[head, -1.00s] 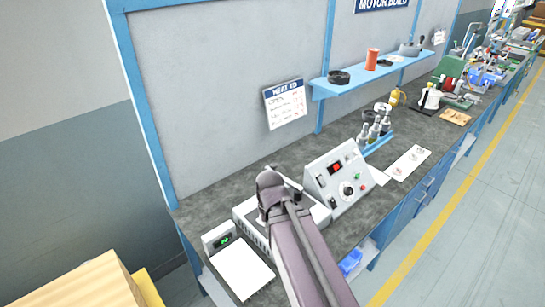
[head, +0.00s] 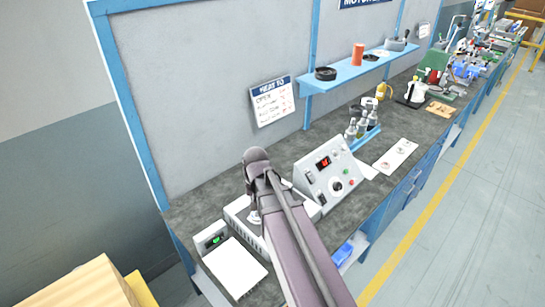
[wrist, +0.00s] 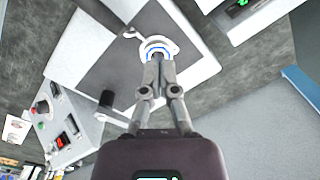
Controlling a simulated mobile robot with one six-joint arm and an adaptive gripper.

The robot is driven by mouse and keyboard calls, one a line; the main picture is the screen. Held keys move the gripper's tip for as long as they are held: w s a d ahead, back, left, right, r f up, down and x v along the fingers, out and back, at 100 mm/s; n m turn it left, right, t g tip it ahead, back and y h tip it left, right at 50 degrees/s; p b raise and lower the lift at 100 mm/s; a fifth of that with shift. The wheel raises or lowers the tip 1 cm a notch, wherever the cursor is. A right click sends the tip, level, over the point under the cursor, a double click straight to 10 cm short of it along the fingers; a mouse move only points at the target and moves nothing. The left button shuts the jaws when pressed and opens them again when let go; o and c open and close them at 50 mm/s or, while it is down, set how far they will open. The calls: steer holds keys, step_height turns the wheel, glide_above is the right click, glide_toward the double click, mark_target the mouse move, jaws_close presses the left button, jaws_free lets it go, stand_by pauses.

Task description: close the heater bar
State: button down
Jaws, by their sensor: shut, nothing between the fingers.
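The heater unit is a low white box (head: 238,208) on the bench, largely hidden behind my arm in the head view. In the wrist view its pale top (wrist: 82,48) carries a dark plate, a black upright peg or handle (wrist: 107,98) and a white ring with a blue inner band (wrist: 150,44). I cannot tell for certain which part is the heater bar; a dark bar (wrist: 98,12) shows at the top edge. My gripper (wrist: 158,58) is shut and empty, its fingertips over the ring; I cannot tell whether they touch it.
A sloped control box (head: 330,178) with a red display stands right of the heater. A blue shelf (head: 350,74) hangs on the wall panel.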

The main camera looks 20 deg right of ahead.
steer(key=w+d+r+m+y+p, duration=0.1)
steer(key=w+d+r+m+p, duration=0.1)
steer(key=w+d+m, duration=0.5)
steer(key=w+d+r+m+y+p, duration=0.1)
steer(key=w+d+r+m+p, duration=0.2)
steer(key=w+d, duration=1)
steer(key=w+r+m, duration=0.2)
steer(key=w+m, duration=0.1)
steer(key=m, duration=0.1)
steer(key=shift+w+d+p, duration=0.35)
steer(key=shift+w+d, duration=0.05)
steer(key=shift+f, duration=0.15)
steer(key=a+f+b, duration=0.6)
steer(key=f+b, duration=0.3)
steer(key=shift+a+f+b, duration=0.25)
steer(key=shift+b, duration=0.1)
steer(key=shift+s, duration=0.1)
